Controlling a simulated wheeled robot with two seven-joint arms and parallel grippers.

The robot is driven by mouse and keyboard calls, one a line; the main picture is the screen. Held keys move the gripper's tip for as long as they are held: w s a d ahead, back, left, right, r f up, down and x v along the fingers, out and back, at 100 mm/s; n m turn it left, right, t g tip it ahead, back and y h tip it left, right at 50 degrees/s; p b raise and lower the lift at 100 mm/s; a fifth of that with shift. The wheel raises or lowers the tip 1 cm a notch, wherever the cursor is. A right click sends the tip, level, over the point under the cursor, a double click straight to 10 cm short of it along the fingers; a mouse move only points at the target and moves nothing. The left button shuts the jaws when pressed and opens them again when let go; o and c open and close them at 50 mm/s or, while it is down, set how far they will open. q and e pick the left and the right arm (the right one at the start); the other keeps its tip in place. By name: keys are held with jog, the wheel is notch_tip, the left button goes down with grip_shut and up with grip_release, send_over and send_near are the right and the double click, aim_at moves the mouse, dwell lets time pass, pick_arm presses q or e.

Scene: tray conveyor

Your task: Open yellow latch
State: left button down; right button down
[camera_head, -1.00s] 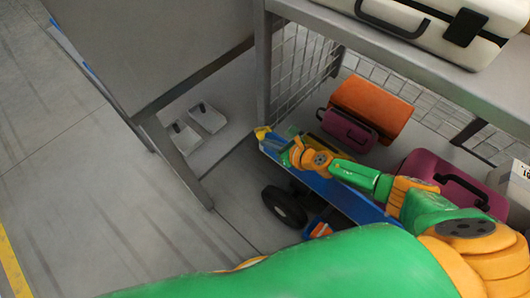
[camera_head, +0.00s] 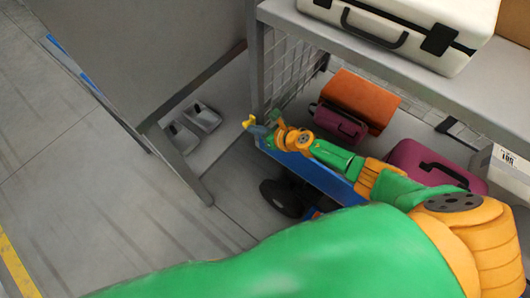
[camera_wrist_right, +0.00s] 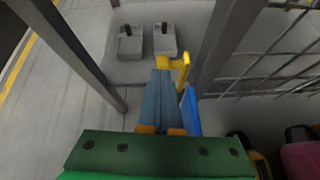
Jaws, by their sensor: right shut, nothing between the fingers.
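The yellow latch (camera_head: 249,121) sits at the far left end of the blue bar (camera_head: 325,180) by the grey post. In the right wrist view the latch (camera_wrist_right: 184,68) is a bent yellow piece just right of the fingertips, above the blue bar (camera_wrist_right: 191,112). My right gripper (camera_head: 259,131) is at the latch end of the bar. In the wrist view its blue-grey fingers (camera_wrist_right: 161,76) are shut with nothing between them. The fingertips are beside the latch; I cannot tell whether they touch it. My left gripper is not in view.
A grey post (camera_head: 256,65) and wire mesh (camera_head: 287,70) stand close beside the latch. Orange (camera_head: 362,97) and maroon (camera_head: 437,162) cases lie under the shelf (camera_head: 440,80). A black wheel (camera_head: 281,198) is below the bar. Two grey pedals (camera_head: 193,125) lie beyond on the floor.

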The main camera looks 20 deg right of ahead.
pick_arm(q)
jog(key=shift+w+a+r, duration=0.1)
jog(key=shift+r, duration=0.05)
pick_arm(e)
jog(key=shift+w+a+r, duration=0.2)
jog(key=shift+w+r, duration=0.05)
jog(key=shift+w, duration=0.05)
jog(key=shift+w+a+r, duration=0.1)
jog(key=shift+w+r, duration=0.05)
dwell(0.3)
